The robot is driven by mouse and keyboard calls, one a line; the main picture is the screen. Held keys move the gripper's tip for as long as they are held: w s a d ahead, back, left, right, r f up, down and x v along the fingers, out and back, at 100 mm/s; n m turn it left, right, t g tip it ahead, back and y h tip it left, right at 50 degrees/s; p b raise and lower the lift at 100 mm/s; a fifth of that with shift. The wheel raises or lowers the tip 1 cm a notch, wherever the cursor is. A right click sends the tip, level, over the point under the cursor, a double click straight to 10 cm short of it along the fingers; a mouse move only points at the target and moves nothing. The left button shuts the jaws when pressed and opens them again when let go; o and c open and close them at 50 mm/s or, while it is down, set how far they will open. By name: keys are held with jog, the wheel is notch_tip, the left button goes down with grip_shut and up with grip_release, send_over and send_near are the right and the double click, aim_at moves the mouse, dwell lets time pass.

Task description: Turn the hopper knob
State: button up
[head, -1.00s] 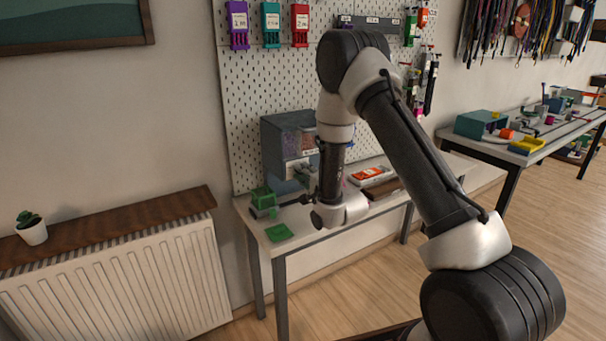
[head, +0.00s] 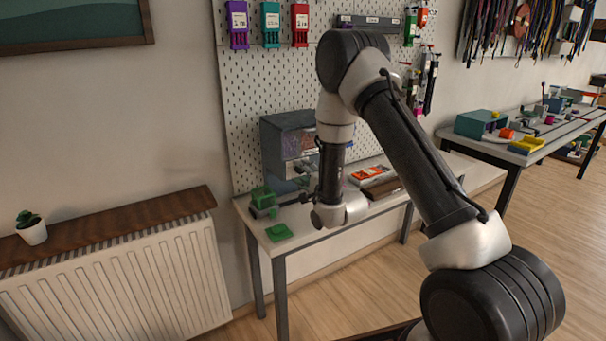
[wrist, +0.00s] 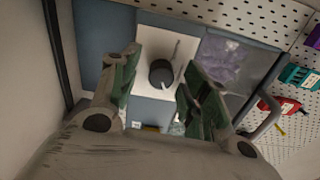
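The hopper (head: 275,138) is a grey-blue box with clear windows at the back of the table, against the pegboard. In the wrist view, its dark round knob (wrist: 161,75) sits on a white plate (wrist: 152,45), with a thin pale line running from the knob up and right. My gripper (wrist: 160,63) is open, its two green-padded fingers on either side of the knob. Gaps show between the knob and both fingers. In the head view, my arm's wrist stands before the hopper's lower front, and the knob cannot be made out.
A green fixture (head: 262,197) and a flat green piece (head: 279,232) are at the table's left end. An orange-and-white box (head: 369,174) lies to the right of my wrist. A radiator (head: 120,275) stands left of the table. Coloured holders hang on the pegboard (head: 262,85) above.

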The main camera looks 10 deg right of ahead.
jog(key=v, duration=1.2)
